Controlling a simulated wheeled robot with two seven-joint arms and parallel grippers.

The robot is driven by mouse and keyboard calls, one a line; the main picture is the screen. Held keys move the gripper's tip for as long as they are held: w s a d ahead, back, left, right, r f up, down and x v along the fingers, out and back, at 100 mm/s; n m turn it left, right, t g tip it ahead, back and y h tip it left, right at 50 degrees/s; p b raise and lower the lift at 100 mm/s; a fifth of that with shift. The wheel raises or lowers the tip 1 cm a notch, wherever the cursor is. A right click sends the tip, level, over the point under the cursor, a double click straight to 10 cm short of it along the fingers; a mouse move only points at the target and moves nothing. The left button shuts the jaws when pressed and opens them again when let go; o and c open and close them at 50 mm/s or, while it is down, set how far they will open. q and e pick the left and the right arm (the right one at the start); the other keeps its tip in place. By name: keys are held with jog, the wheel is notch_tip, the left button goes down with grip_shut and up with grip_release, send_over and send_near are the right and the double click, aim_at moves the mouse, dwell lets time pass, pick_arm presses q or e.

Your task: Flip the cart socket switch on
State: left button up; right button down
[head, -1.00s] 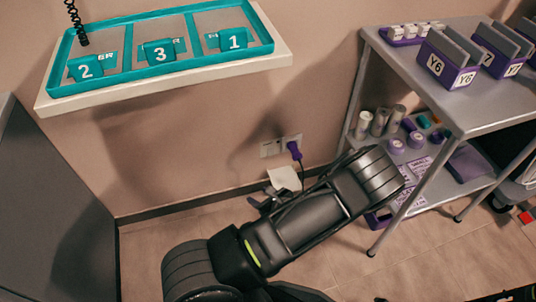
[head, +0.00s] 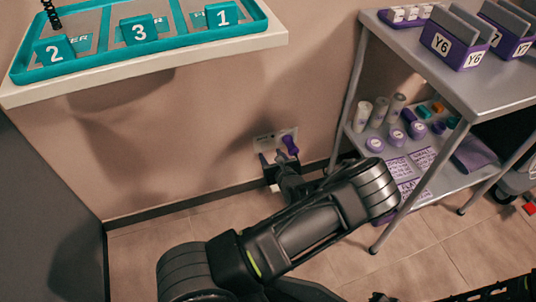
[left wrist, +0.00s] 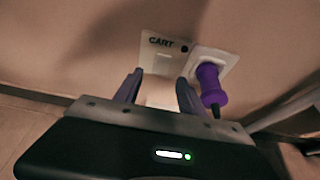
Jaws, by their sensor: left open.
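The white switch plate marked CART (left wrist: 150,41) is on the wall in the left wrist view, with a pale rocker (left wrist: 163,64) low on it. I cannot tell which way the rocker is set. A purple plug (left wrist: 208,85) sits in the socket plate (left wrist: 228,60) just to the right; it also shows in the head view (head: 290,145). My left gripper (left wrist: 158,77) is open and empty, its fingers pointing at the wall just below the CART plate. In the head view the left gripper (head: 272,157) hides part of the plates. My right gripper is not in view.
A teal tray (head: 100,62) with numbered holders is on a white shelf at upper left. A grey metal cart (head: 470,95) with purple Y6 and Y7 holders stands at right. Its lower shelf (head: 440,185) holds bottles and rolls. The floor (head: 140,260) at left is clear.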

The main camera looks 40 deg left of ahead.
aim_at(266, 149)
pick_arm(q)
jog(key=b+x, duration=0.1)
jog(key=x, duration=0.1)
jog(key=shift+w+a+f, duration=0.1)
jog(key=shift+a+f, duration=0.2)
jog(key=shift+f, duration=0.05)
jog(key=shift+w+a, duration=0.3)
jog(key=shift+a, duration=0.1)
grip_shut()
